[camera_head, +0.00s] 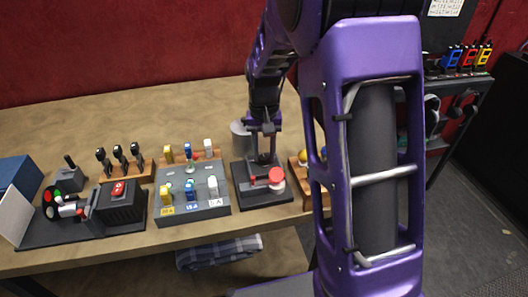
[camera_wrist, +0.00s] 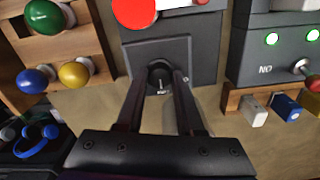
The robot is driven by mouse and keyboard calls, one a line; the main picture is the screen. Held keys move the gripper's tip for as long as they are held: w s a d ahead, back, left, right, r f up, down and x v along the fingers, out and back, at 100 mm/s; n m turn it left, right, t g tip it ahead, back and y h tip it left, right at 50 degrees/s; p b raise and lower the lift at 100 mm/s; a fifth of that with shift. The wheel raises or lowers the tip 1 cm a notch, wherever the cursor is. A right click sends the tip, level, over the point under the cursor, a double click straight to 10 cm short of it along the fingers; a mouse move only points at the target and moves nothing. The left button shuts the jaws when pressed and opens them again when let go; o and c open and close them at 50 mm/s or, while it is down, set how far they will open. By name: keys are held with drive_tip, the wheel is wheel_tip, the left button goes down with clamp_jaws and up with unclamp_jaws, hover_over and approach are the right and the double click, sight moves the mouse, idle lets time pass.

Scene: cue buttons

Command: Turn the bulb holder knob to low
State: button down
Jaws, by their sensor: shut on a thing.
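The bulb holder (camera_wrist: 190,55) is a dark grey box, with a large red round part (camera_wrist: 133,10) near the top edge of the wrist view. Its black round knob (camera_wrist: 160,74) has a pale mark and sits on a grey plate. My gripper (camera_wrist: 161,82) has its two fingers on either side of the knob, shut on it. In the head view my gripper (camera_head: 265,150) points down at the back of the bulb holder (camera_head: 250,197), behind the red part (camera_head: 276,176). There my gripper hides the knob.
A grey panel (camera_head: 170,215) with yellow, blue and white switches stands left of the bulb holder. A wooden rack with coloured balls (camera_wrist: 75,73) stands on the other side. A grey cylinder (camera_head: 239,138) is close behind my gripper. The table's back (camera_head: 140,110) is clear.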

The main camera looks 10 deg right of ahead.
sight(264, 157)
drive_tip(key=c, duration=0.5)
unclamp_jaws()
wheel_tip(264, 157, up, 18)
drive_tip(key=shift+f+p, duration=0.25)
drive_tip(key=shift+p, duration=0.85)
